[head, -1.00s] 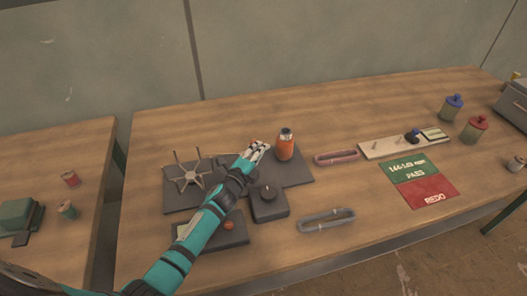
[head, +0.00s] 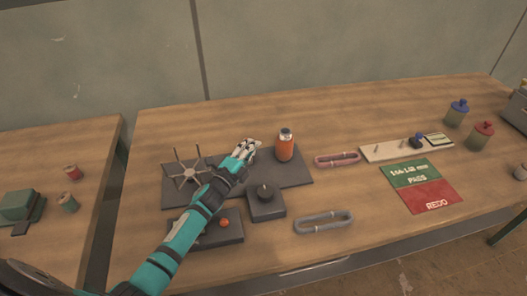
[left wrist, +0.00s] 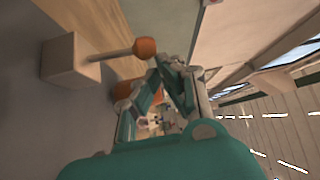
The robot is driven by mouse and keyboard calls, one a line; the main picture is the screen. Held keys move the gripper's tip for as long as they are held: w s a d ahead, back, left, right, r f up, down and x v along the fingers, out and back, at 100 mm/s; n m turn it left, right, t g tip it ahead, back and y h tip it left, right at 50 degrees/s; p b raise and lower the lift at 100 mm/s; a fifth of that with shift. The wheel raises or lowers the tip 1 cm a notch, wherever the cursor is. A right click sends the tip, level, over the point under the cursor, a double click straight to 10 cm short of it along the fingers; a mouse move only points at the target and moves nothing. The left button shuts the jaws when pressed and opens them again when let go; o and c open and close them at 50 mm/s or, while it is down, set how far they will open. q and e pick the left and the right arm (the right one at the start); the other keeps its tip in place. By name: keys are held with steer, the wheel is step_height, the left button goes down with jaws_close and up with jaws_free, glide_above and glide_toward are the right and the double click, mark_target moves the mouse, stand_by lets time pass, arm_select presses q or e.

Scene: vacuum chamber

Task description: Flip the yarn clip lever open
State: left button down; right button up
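In the left wrist view a pale block (left wrist: 72,60) carries a rod-like lever (left wrist: 112,53) with an orange knob (left wrist: 146,47) at its end; I take this as the yarn clip lever. The lever sticks out from the block towards my fingers. My left gripper (left wrist: 164,68) has its fingertips close together, beside and apart from the knob, with nothing seen between them. In the head view my left gripper (head: 247,147) is over the dark plate, left of the orange bottle-shaped cone (head: 284,147), and hides the clip. My right gripper is not in view.
On the dark plate (head: 295,175) stands a spoked winder (head: 188,174). A knob box (head: 266,204) and a box with an orange button (head: 232,234) are in front.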

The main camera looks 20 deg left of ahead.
arm_select(q)
steer(key=shift+s+a, duration=0.4)
steer(key=shift+a, duration=0.25)
steer(key=shift+s, duration=0.3)
steer(key=s, duration=0.3)
steer(key=s+a, duration=0.1)
steer(key=s, duration=0.3)
steer(key=s+a+f, duration=0.1)
steer(key=s, duration=0.3)
steer(key=shift+s, duration=0.1)
